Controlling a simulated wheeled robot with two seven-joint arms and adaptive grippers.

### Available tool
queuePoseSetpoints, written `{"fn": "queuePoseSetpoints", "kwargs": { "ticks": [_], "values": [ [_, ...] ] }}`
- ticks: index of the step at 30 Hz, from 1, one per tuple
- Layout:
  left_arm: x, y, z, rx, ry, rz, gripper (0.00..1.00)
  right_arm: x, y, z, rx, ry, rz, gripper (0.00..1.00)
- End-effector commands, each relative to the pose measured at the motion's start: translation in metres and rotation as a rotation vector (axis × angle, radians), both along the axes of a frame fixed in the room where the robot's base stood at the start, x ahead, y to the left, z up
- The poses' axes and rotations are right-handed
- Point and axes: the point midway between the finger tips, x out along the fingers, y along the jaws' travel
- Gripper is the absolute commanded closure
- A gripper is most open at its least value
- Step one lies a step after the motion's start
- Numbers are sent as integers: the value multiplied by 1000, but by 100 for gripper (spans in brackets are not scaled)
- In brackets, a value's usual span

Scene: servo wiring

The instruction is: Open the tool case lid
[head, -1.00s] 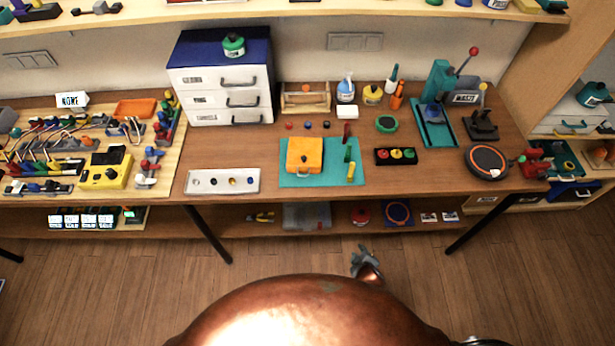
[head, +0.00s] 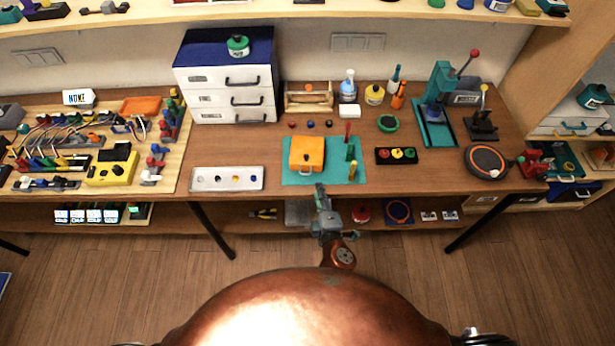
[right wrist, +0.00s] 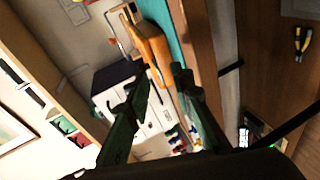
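The orange tool case (head: 307,152) sits shut on the teal mat (head: 290,178) near the bench's front edge. A small light handle (head: 305,169) shows on its front side. My right gripper (head: 320,188) is at the bench's front edge, just in front of the mat and slightly right of the handle, apart from the case. In the right wrist view the orange case (right wrist: 150,45) is tilted beyond the fingertips. The two dark fingers of my right gripper (right wrist: 158,78) are spread with nothing between them. My left gripper is not in view.
A red and a yellow tool and a green block (head: 350,152) stand on the mat right of the case. A white tray (head: 205,185) lies to the left, a black button box (head: 378,156) to the right. White drawers (head: 222,102) stand behind.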

Motion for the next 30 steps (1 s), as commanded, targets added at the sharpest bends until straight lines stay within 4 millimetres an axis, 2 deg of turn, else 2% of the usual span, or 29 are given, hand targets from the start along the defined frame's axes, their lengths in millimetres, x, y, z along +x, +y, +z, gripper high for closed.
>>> {"fn": "queuePoseSetpoints", "kwargs": {
  "ticks": [1, 4, 18, 23, 30],
  "values": [
    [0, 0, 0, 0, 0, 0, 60, 1, 11, 3, -30, -24, 31, 78],
    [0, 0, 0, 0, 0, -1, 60, 4, 23, 4, -57, -49, 63, 78],
    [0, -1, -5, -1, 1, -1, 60, 66, 36, -12, -57, -48, 65, 78],
    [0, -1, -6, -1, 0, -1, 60, 74, 37, -13, -58, -48, 64, 78],
    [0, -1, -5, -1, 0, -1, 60, 74, 37, -13, -57, -48, 64, 78]
  ]
}}
